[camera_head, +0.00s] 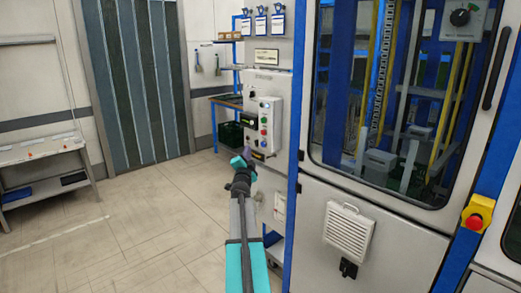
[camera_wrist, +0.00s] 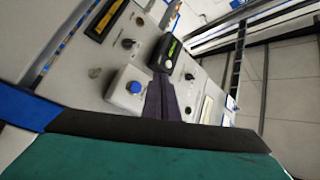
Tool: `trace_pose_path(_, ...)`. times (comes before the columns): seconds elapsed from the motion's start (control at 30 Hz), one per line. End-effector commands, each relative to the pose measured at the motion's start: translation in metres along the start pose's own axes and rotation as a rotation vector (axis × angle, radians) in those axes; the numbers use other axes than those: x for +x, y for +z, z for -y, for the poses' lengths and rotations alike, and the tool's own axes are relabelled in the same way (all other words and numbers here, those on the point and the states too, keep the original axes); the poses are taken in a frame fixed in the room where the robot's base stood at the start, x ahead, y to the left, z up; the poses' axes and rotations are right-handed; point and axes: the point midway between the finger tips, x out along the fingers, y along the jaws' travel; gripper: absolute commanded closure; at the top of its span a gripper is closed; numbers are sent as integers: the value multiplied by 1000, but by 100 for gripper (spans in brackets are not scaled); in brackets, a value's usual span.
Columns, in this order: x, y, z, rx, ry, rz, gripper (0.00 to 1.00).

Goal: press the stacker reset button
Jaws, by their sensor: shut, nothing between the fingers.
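A grey control box (camera_head: 268,126) with several coloured buttons is mounted on the wall panel in the head view. In the wrist view, a round blue button (camera_wrist: 134,87) sits on a pale raised box (camera_wrist: 122,96). No label is readable, so I cannot tell which button is the stacker reset. My gripper (camera_head: 247,151) is in front of the lower left part of the control box. In the wrist view, the dark fingers of my gripper (camera_wrist: 160,80) are together and empty, pointing at the panel just right of the blue button. I cannot tell whether they touch anything.
A black device with a green display (camera_wrist: 166,52) is close beyond the fingertips, with a black knob (camera_wrist: 190,76) beside it. A glazed machine cabinet (camera_head: 345,225) with a red emergency stop (camera_head: 476,218) stands right. Open floor (camera_head: 150,225) lies left.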

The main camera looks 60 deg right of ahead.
Motion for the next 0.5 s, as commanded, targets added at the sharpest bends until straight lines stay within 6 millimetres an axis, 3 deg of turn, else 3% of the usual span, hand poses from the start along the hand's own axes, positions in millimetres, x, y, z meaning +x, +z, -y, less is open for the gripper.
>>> trace_pose_path(0.5,30,-20,-23,1,-1,-1,100)
